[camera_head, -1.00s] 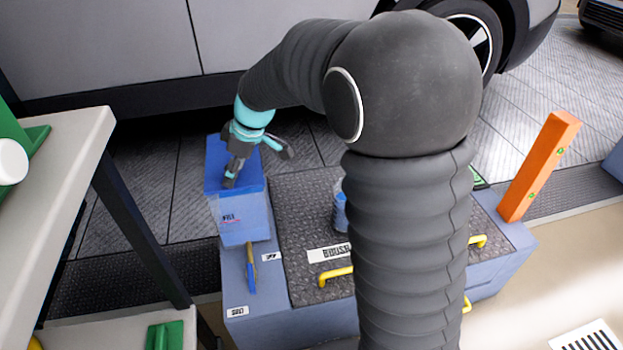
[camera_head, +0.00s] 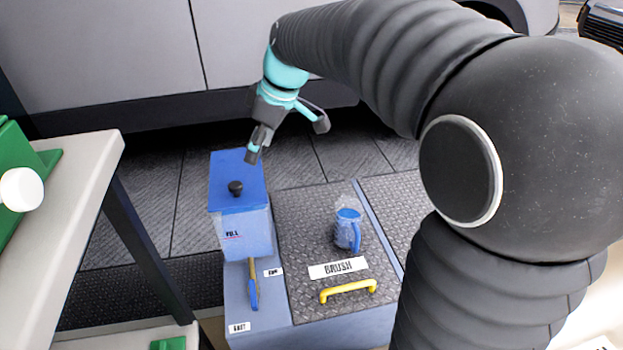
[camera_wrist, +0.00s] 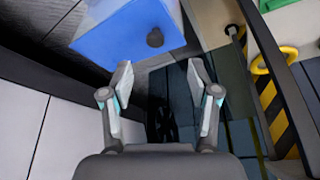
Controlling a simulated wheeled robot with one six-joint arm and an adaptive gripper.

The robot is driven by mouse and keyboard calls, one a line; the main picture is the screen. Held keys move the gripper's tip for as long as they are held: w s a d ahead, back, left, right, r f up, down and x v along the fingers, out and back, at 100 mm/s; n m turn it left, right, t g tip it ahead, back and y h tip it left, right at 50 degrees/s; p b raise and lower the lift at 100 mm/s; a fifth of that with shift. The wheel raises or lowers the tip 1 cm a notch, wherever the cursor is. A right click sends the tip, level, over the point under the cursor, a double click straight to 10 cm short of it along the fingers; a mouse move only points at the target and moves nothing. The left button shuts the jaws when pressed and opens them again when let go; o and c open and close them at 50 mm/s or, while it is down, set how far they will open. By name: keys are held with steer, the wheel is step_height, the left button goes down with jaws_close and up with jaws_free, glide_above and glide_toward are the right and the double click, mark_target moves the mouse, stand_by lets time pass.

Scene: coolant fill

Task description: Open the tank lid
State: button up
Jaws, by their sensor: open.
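The tank (camera_head: 243,234) is a pale blue box marked "FILL" at the left end of the grey-blue bench. Its flat blue lid (camera_head: 226,171) is on top, with a black knob (camera_head: 235,187) near the front edge. The lid looks shut. In the wrist view the lid (camera_wrist: 125,38) and knob (camera_wrist: 155,38) are at the top, beyond the fingertips. My gripper (camera_head: 254,153) is above the lid's far right corner, apart from the knob. In the wrist view my gripper (camera_wrist: 162,75) has its fingers spread with nothing between them.
A blue jug (camera_head: 347,232) stands on the dark textured panel, behind a "BRUSH" label (camera_head: 338,268) and yellow handle (camera_head: 348,290). A blue-handled tool (camera_head: 252,288) lies in front of the tank. A car stands behind; a pale table (camera_head: 75,200) is at left.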

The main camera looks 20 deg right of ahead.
steer(key=s+d+m+t+h, duration=0.1)
steer(key=s+d+m, duration=0.2)
steer(key=s, duration=0.4)
steer(key=s+d+m+t+h+p, duration=0.1)
steer(key=s+d+m, duration=0.2)
steer(key=s, duration=0.4)
steer(key=shift+d+r+m, duration=0.25)
steer(key=shift+d+m, duration=0.05)
steer(key=shift+m, duration=0.1)
steer(key=shift+s, duration=0.1)
